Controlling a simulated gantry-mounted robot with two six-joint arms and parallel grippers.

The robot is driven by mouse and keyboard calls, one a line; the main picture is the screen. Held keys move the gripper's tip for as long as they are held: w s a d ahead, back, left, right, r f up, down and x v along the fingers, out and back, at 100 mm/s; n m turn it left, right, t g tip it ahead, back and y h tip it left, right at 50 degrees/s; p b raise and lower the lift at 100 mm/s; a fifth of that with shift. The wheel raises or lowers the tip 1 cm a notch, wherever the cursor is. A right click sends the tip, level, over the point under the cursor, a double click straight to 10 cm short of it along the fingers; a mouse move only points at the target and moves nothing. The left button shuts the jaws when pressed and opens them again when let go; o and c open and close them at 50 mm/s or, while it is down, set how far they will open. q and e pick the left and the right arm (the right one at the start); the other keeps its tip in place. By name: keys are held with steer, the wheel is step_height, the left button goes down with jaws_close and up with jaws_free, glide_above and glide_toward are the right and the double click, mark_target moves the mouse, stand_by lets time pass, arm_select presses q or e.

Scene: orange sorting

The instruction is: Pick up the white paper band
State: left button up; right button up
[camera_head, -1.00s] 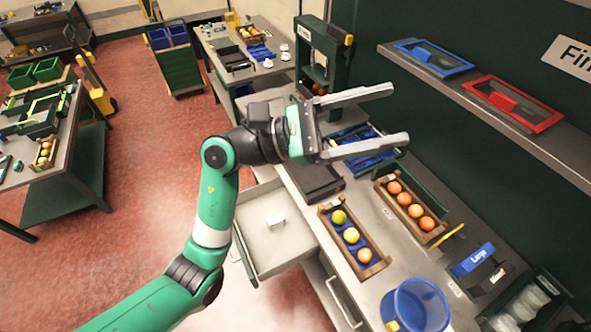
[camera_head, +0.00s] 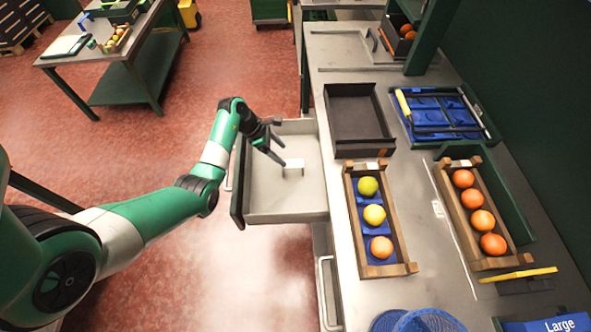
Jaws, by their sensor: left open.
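The white paper band (camera_head: 295,163) is a small white piece in the open grey drawer (camera_head: 262,202). It stands on the drawer floor, right of the middle. My left gripper (camera_head: 283,155) is over the drawer with its jaws open and its fingers pointing down to the right. Its fingertips are just left of the band in the picture. I cannot tell whether they touch it or are above it. My right gripper is not in view.
On the counter right of the drawer stand a black tray (camera_head: 334,120) and a wooden rack (camera_head: 356,235) with two yellow-green fruits and an orange. Another rack (camera_head: 457,218) holds several oranges. A blue basket (camera_head: 425,320) is at the bottom edge.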

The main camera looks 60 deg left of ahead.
mark_target(291, 163)
arm_select(q)
steer(key=b+x, duration=0.3)
steer(key=x, duration=0.3)
steer(key=shift+s, duration=0.15)
steer(key=shift+f, duration=0.1)
steer(key=b+x, duration=0.2)
steer(key=x, duration=0.2)
steer(key=shift+d+f+b, duration=0.15)
steer(key=shift+d+b, duration=0.05)
steer(key=shift+b, duration=0.2)
steer(key=shift+w+d+f, duration=0.1)
steer(key=shift+w+f, duration=0.25)
steer(key=shift+r, duration=0.1)
jaws_close()
